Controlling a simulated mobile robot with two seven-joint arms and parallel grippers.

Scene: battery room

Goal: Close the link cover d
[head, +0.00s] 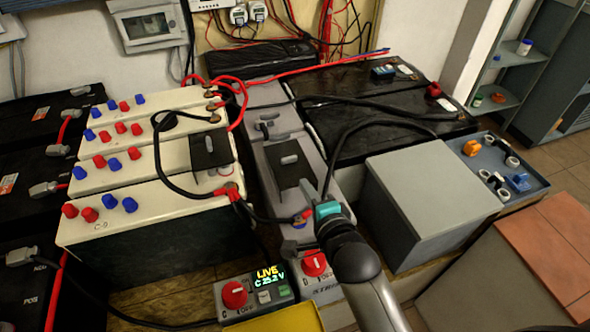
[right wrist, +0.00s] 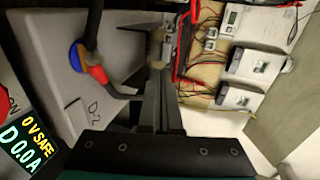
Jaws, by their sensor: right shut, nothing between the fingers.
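A black cover plate with a grey handle (head: 291,165) is on the narrow grey battery (head: 262,160) in the middle of the head view. I cannot tell how far it is shut. The right wrist view shows a "D-2" label (right wrist: 92,108) on a pale grey surface. My right gripper (head: 310,192) is at the near right edge of this cover; I cannot tell if it touches. Its fingers (right wrist: 155,85) are together and empty in the right wrist view. Another black cover (head: 210,150) lies on the white batteries. My left gripper is not in view.
Red-knobbed control boxes (head: 236,294) stand in front; one reads LIVE C 25.2 V. A wrist-view display (right wrist: 27,143) reads 0 V SAFE, D 0.0 A. A grey box (head: 432,190) and blue tray (head: 515,168) stand right. Black cables (head: 345,135) loop close to my gripper.

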